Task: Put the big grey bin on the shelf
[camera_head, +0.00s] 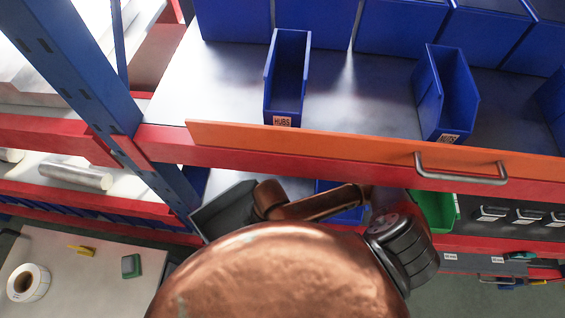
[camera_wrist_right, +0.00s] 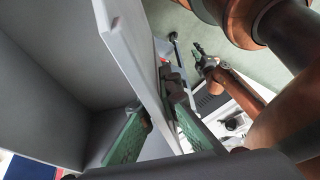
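The big grey bin (camera_head: 224,212) shows at the lower left of centre in the head view, tilted, below the shelf front and partly behind my copper arm. In the right wrist view its grey walls (camera_wrist_right: 55,75) fill the left side. My right gripper (camera_wrist_right: 160,138) has its green pads on either side of one bin wall and is shut on it. The shelf (camera_head: 375,85) is a grey metal board with an orange front lip. In the right wrist view my left gripper (camera_wrist_right: 203,58) appears small in the background; its fingers are too small to read.
A blue bin (camera_head: 287,80) labelled HUBS and another blue bin (camera_head: 445,95) stand on the shelf, with bare board left of and between them. More blue bins line the back. A blue upright (camera_head: 80,60) stands at left. A green bin (camera_head: 440,210) sits lower right.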

